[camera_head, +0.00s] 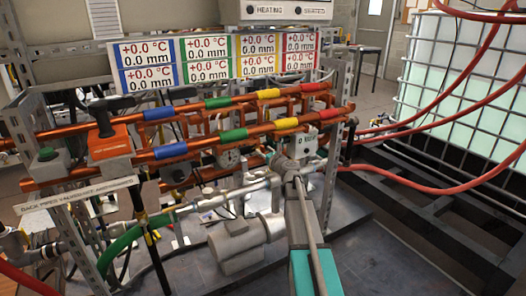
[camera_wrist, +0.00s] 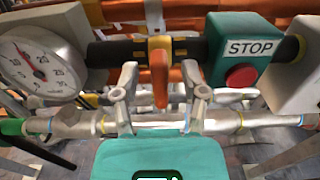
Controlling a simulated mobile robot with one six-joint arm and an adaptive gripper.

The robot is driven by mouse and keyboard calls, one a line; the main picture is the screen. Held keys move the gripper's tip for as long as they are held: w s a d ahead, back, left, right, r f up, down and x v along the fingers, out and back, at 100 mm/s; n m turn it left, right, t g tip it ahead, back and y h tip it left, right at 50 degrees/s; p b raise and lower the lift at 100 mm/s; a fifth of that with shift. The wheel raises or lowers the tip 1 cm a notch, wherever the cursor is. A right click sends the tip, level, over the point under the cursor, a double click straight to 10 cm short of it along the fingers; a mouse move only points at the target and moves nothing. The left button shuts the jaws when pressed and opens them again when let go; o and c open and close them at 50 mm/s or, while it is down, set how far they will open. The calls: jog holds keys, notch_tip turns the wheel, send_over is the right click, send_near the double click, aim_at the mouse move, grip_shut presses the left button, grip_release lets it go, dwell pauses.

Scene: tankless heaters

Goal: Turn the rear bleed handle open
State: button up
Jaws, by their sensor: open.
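An orange lever handle (camera_wrist: 159,78) with a yellow-orange collar sits on a dark horizontal pipe (camera_wrist: 112,52) in the wrist view. It points down toward the camera and looks like a bleed handle; no label shows whether it is the rear one. My gripper (camera_wrist: 161,92) is open, with one finger on each side of the lever and a visible gap on both sides. I cannot tell how deep the fingertips reach around it. In the head view my gripper (camera_head: 284,160) is at the right part of the pipe rack, and it and my arm hide the lever.
A teal STOP box with a red button (camera_wrist: 241,76) is close right of my gripper. A pressure gauge (camera_wrist: 35,68) is at the left. A silver pipe (camera_wrist: 75,123) crosses below the fingers. Copper pipes with coloured bands (camera_head: 232,136) and a grey pump (camera_head: 240,243) crowd the rack.

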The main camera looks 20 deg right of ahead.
jog(key=shift+w, duration=0.5)
grip_shut()
